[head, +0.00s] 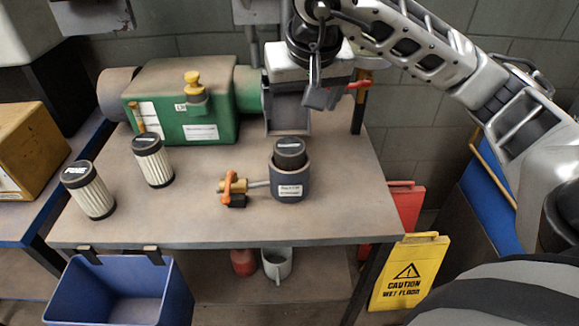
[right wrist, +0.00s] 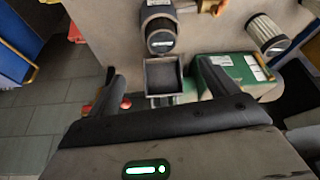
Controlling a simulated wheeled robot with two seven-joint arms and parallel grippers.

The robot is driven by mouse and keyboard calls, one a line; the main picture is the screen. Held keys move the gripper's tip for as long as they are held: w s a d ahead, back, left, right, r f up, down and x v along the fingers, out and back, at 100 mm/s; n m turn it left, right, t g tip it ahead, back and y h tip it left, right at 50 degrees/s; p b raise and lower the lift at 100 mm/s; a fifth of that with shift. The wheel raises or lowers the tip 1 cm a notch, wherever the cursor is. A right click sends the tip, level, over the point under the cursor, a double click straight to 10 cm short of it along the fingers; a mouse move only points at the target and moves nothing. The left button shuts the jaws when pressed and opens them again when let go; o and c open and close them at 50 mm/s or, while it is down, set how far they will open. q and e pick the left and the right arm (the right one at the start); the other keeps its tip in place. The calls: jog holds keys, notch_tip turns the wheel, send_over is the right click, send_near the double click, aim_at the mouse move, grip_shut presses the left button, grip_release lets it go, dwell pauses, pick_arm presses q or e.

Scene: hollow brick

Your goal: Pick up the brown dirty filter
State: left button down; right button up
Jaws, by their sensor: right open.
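No plainly brown filter shows. A dark-capped filter (head: 290,148) stands in a dark grey cylindrical housing (head: 289,186) on the bench; the housing hides its body, so I cannot tell its colour. The cap also shows in the right wrist view (right wrist: 160,40), beyond the fingers. Two pale pleated filters with black caps, one at the left (head: 90,192) and one nearer the middle (head: 152,162), stand on the bench. My right gripper (head: 315,92) is open and empty, above and behind the housing; its two fingers also show in the right wrist view (right wrist: 157,70). My left gripper is not in view.
A green machine (head: 165,100) occupies the bench's back. An orange-handled brass valve (head: 231,186) adjoins the housing's left side. A blue bin (head: 110,295) hangs at the front edge. A yellow caution sign (head: 408,275) stands right of the bench (head: 200,225). Its front strip is clear.

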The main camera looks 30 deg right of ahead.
send_over(290, 146)
jog(key=s, duration=0.3)
jog(key=f, duration=0.9)
jog(key=shift+w+a+f, duration=0.1)
jog(key=shift+w+a, duration=0.15)
jog(key=shift+a, duration=0.1)
jog(key=shift+p+x, duration=0.85)
jog(key=shift+x, duration=1.75)
jog(key=shift+w, duration=0.2)
jog(key=c, duration=1.6)
jog(key=shift+c, duration=0.2)
jog(key=shift+r, duration=0.2)
